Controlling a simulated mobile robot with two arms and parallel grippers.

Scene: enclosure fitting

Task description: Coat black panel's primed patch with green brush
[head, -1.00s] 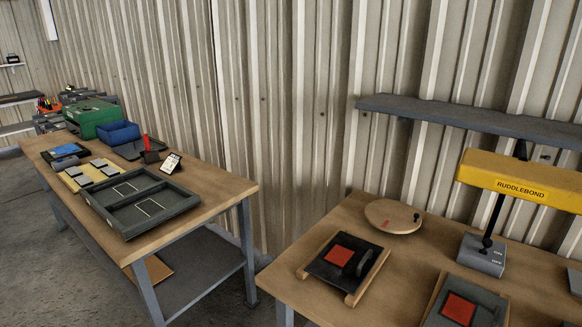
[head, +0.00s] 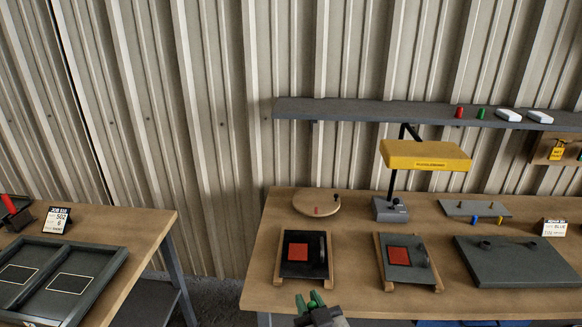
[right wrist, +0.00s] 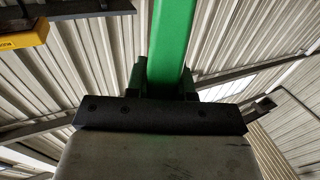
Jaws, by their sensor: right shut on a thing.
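The black panel (head: 313,268) lies on a wooden stand on the right-hand bench, with a red square patch (head: 299,251) on its left part and a dark handle at its right. My right gripper (head: 313,308) is at the bottom of the head view, just in front of the bench edge and below the black panel. It is shut on the green brush (head: 315,297), which also shows as a long green bar (right wrist: 172,45) in the right wrist view. The brush is apart from the panel; its bristles cannot be made out. My left gripper is not in view.
A grey panel (head: 421,272) with another red patch sits to the right. Behind are a round wooden disc (head: 307,203) and a yellow lamp (head: 425,154). A large grey plate (head: 520,270) lies further right. A shelf (head: 380,111) runs along the wall.

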